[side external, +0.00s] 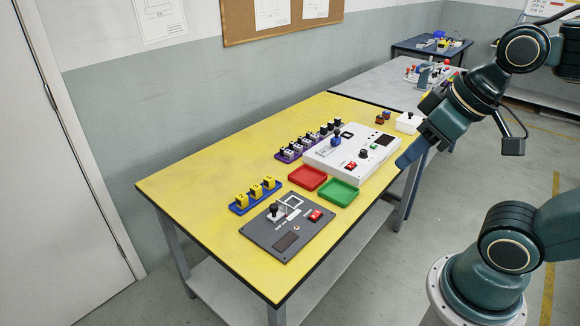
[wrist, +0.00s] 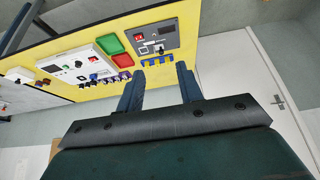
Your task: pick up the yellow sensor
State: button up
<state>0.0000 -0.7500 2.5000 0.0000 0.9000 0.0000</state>
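Three yellow sensors stand in a row in a blue holder (side external: 256,204) near the left end of the yellow table. One is the front yellow sensor (side external: 241,200), then a middle yellow sensor (side external: 256,191) and a rear yellow sensor (side external: 269,182). In the wrist view the row of yellow sensors is small and distant, beyond the fingertips. My gripper (side external: 402,162) is high at the right, past the table's right edge and well away from the sensors. The wrist view shows my gripper (wrist: 160,68) with its two fingers apart and nothing between them.
A dark grey test panel (side external: 286,240) lies in front of the blue holder. A red tray (side external: 308,178), a green tray (side external: 338,192) and a white panel (side external: 350,152) lie farther back. A purple holder (side external: 288,153) carries several small parts. The table's left part is bare.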

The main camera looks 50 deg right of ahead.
jog(key=o, duration=0.4)
jog(key=shift+c, duration=0.2)
